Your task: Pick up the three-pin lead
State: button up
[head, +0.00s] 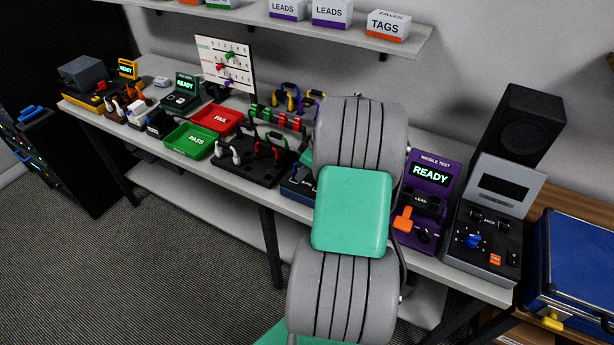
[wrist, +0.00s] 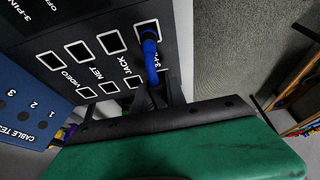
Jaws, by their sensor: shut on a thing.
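In the wrist view, a blue lead (wrist: 150,52) has one end in the square socket by the label that starts with 3, on a dark panel (wrist: 62,38). It runs down from the socket to my gripper (wrist: 155,94). The black fingers are shut on the lead's lower part; where exactly they grip is partly hidden. My gripper's green body fills the bottom of that view. In the head view my own arm hides the gripper and the lead.
The panel has further sockets marked JACK, NET and VIDEO. A blue cable tester (wrist: 22,115) adjoins it. In the head view, a purple tester (head: 430,178) reading READY, a grey unit (head: 490,225) and a blue case (head: 580,260) stand right of my arm. Green (head: 190,153) and red trays lie left.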

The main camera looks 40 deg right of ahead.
grip_shut()
jog(key=shift+r, duration=0.15)
jog(key=shift+r+b, duration=0.3)
jog(key=shift+b, duration=0.05)
jog(key=s+a+r, duration=0.4)
jog(key=s+r, duration=0.1)
jog(key=r, duration=0.2)
jog(key=s+a+r+b, duration=0.1)
jog(key=s+a+r, duration=0.3)
jog(key=s+r, duration=0.2)
jog(key=shift+a+r, duration=0.25)
jog(key=shift+r, duration=0.8)
